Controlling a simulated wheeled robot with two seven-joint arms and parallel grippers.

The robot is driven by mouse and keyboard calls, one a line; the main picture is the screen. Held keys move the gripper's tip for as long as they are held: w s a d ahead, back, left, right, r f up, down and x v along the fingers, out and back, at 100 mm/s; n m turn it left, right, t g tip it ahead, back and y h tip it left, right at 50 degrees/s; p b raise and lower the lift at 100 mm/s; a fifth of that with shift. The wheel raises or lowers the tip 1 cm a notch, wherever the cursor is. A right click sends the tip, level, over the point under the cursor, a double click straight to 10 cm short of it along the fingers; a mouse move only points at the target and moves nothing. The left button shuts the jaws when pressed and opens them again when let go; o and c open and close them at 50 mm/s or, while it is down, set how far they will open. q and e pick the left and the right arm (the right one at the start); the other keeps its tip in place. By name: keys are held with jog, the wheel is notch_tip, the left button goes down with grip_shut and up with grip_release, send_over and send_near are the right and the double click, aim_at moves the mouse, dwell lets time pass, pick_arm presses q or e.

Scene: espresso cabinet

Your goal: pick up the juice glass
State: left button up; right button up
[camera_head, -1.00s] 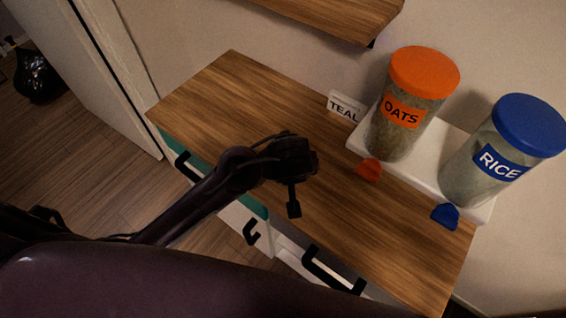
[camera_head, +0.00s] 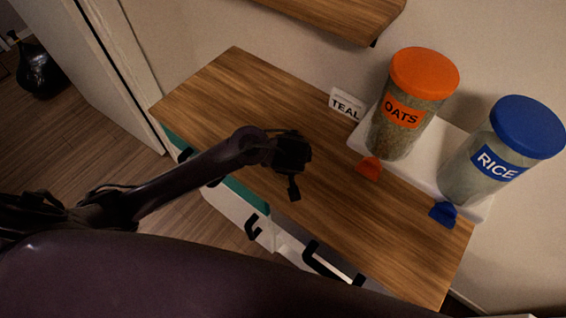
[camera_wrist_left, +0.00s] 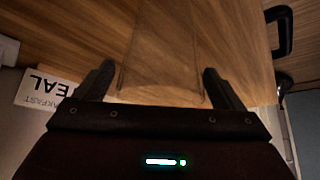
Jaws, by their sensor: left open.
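In the left wrist view, a faint, see-through tapered outline, which looks like the clear juice glass (camera_wrist_left: 160,50), shows between the fingers of my left gripper (camera_wrist_left: 158,72). The gripper is open, one finger on each side of it. I cannot tell whether either finger touches it. In the head view my left gripper (camera_head: 293,180) is over the middle of the wooden cabinet top (camera_head: 240,95). I cannot make out the glass there. My right gripper is not in view.
A white tray (camera_head: 452,130) at the back right holds an orange-lidded oats jar (camera_head: 405,110) and a blue-lidded rice jar (camera_head: 490,160). An orange clip (camera_head: 369,168), a blue clip (camera_head: 443,214) and a TEAL card (camera_head: 346,104) are nearby. The top's left part is clear. A shelf (camera_head: 345,15) hangs above.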

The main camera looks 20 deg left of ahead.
pick_arm(q)
jog(key=c, duration=1.1)
jog(key=shift+c, duration=0.4)
jog(key=shift+r, duration=0.15)
jog(key=shift+c, duration=0.2)
